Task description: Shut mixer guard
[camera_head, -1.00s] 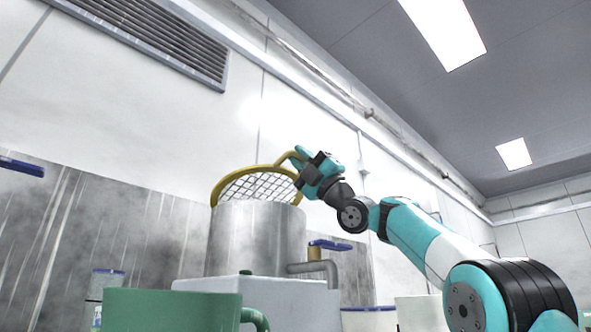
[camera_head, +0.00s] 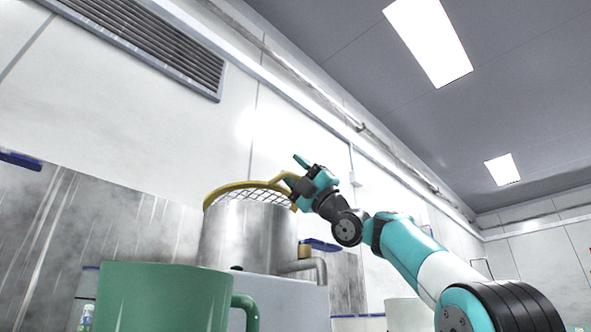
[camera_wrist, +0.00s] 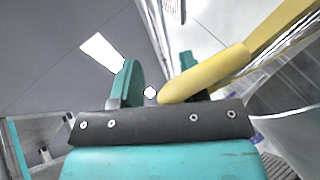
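The mixer guard (camera_head: 236,187) is a yellow-rimmed mesh lid on top of the grey metal mixer bowl (camera_head: 245,235). It is tilted, with a narrow band of mesh showing above the bowl's rim. Its yellow handle, at the right end of the rim, reaches my gripper (camera_head: 296,170). In the wrist view, the rounded end of the yellow handle (camera_wrist: 205,82) lies between my gripper's teal fingers (camera_wrist: 158,82), partly covering the right one. The fingers stand apart, with a gap beside the left one. I cannot tell whether a finger touches the handle.
A large green mug (camera_head: 160,297) stands in the foreground, in front of the mixer's pale base (camera_head: 285,300). A white container (camera_head: 408,314) stands to the right. The air above the guard is clear.

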